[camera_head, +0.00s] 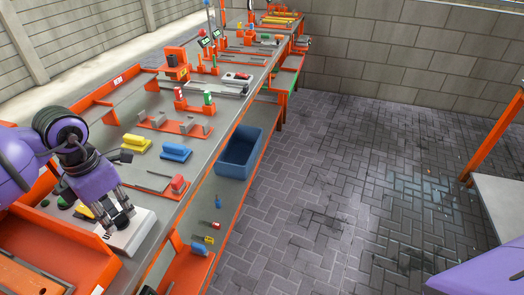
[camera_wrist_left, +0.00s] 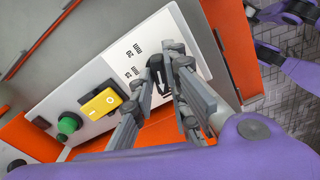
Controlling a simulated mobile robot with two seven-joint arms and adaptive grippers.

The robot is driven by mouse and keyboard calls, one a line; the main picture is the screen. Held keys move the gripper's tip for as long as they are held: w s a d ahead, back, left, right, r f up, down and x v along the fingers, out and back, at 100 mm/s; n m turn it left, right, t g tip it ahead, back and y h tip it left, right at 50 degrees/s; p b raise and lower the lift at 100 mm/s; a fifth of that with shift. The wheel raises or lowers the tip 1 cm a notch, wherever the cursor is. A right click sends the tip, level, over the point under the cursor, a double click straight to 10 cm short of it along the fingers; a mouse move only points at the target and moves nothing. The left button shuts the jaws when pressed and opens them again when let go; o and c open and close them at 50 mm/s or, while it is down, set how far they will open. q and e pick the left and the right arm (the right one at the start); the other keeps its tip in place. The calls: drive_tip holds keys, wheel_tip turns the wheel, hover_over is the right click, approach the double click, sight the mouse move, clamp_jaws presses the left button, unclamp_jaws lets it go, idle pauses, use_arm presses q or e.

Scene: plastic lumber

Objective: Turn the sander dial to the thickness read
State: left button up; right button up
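The white control panel (camera_head: 131,236) is on the near left of the bench. The wrist view shows the panel (camera_wrist_left: 95,85) with a yellow switch (camera_wrist_left: 102,102), a green button (camera_wrist_left: 69,124) and small dark markings. A black dial (camera_wrist_left: 157,66) shows between the fingers of my left gripper (camera_wrist_left: 158,75). The panel's markings are too small to read surely.
An orange bin (camera_head: 55,250) is left of the panel. Yellow (camera_head: 136,142) and blue (camera_head: 176,151) blocks and an orange fixture (camera_head: 178,125) stand farther along the bench. A blue bin (camera_head: 238,150) is at the bench's right side. The paved floor to the right is open.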

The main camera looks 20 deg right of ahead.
use_arm(q)
clamp_jaws()
use_arm(e)
drive_tip(key=shift+w, duration=0.1)
